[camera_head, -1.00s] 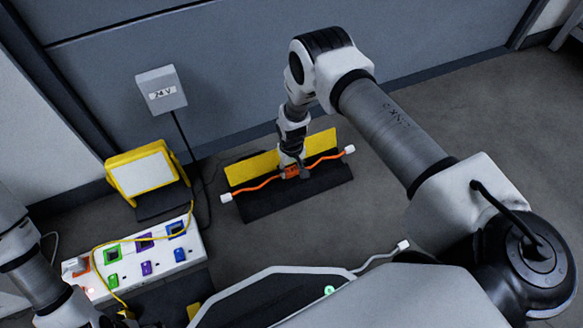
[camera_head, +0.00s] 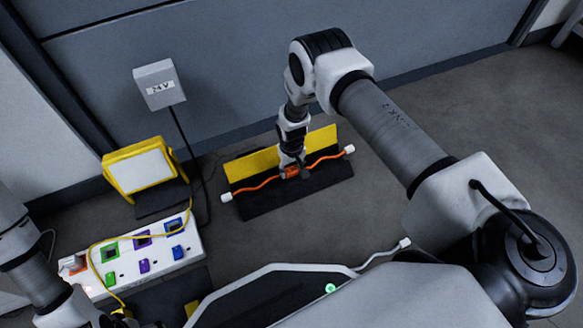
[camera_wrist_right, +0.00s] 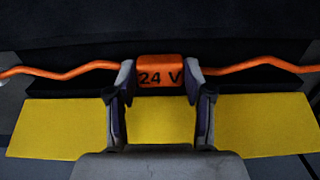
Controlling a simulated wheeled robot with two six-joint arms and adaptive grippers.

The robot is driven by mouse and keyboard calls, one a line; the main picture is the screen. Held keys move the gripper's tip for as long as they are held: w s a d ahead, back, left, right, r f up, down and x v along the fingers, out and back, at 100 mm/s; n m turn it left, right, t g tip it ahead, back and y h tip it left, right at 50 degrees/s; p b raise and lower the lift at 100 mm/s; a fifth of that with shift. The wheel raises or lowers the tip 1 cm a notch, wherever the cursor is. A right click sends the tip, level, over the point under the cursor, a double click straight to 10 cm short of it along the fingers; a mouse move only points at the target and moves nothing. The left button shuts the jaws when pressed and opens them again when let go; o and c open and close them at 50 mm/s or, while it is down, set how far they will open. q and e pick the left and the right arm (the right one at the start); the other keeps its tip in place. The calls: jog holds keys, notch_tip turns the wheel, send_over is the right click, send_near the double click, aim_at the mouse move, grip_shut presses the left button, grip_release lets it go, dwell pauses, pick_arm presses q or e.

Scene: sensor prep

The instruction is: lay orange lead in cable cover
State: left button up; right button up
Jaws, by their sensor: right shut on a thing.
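The orange lead (camera_head: 258,184) has white ends and an orange block (camera_wrist_right: 160,71) marked "24 V" at its middle. My right gripper (camera_head: 293,172) is shut on that block; in the right wrist view its fingers stand on either side of it. The cable cover is a long black base (camera_head: 318,183) on the floor with a yellow flap (camera_head: 252,167) along its far side. The lead runs lengthwise over the cover, its white ends near the cover's two ends. I cannot tell whether the lead touches the base. My left arm shows at lower left; its fingertips are not clear.
A white power strip (camera_head: 134,262) with coloured switches lies at left, a yellow cable across it. A yellow floodlight (camera_head: 140,170) stands behind it. A grey 24 V box (camera_head: 158,86) hangs on the wall with a black cable. Floor right of the cover is clear.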

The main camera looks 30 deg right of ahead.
jog(key=shift+f+b, duration=0.65)
jog(key=shift+f, duration=0.2)
jog(key=o, duration=1.3)
jog(key=shift+r, duration=0.2)
notch_tip(320, 180, up, 3)
jog(key=p, duration=0.2)
jog(key=shift+f+p, duration=0.15)
jog(key=shift+p, duration=0.15)
notch_tip(320, 180, up, 6)
jog(key=p, duration=0.5)
jog(key=shift+r+p, duration=0.3)
jog(key=shift+r, duration=0.2)
